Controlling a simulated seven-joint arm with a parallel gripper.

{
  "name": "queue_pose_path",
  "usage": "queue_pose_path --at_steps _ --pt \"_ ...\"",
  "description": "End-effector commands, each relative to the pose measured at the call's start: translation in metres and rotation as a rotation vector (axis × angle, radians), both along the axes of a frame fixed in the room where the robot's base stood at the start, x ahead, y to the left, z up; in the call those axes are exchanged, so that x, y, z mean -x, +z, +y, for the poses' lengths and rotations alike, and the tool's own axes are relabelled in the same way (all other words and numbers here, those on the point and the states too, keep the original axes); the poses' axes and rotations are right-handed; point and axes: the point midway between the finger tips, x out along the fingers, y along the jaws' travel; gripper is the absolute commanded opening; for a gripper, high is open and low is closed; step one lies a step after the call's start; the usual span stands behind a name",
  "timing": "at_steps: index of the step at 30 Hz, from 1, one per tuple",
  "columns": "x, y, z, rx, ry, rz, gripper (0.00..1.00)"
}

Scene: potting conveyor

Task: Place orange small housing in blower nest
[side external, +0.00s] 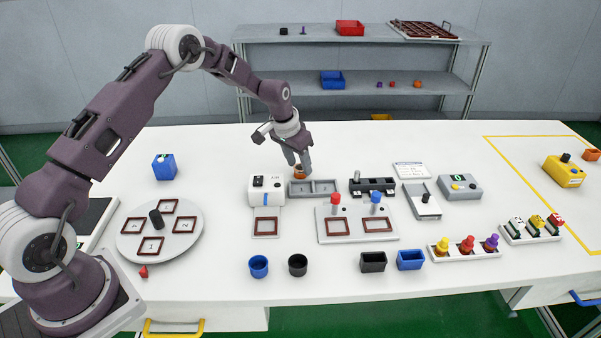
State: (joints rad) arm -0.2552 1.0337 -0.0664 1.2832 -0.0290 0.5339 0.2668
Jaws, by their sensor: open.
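The small orange housing (299,174) stands on the white table behind the grey two-compartment tray. My gripper (300,167) points down at it, with its fingers open at the housing's top; I cannot tell whether they touch it. The blower (267,187) is a white box marked AIR, left of the tray. Its nest (266,227), a brown square frame on a light plate, lies in front of the box and looks empty.
The grey tray (313,188) stands close in front of the housing. A plate with red and blue plungers (357,224) is right of the nest. Blue (258,266) and black (298,265) cups stand in front. A turntable (160,230) is left. Table behind the blower is clear.

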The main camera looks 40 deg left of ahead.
Motion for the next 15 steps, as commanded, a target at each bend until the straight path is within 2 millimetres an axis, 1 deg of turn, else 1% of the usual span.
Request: queue_pose_path --at_steps 1,3,8,9,11,15 --pt "-0.0015 -0.0062 -0.0005 0.0 -0.001 0.001 0.46" --pt "-0.003 -0.0095 -0.0005 0.0 -0.001 0.0 0.46" --pt "-0.003 -0.0096 -0.0004 0.0 -0.001 0.0 0.46" --pt "-0.003 -0.0096 -0.0004 0.0 -0.001 0.0 0.44" --pt "-0.003 -0.0096 -0.0004 0.0 -0.001 0.0 0.32" --pt "-0.0028 -0.0094 -0.0004 0.0 -0.001 0.0 0.05"
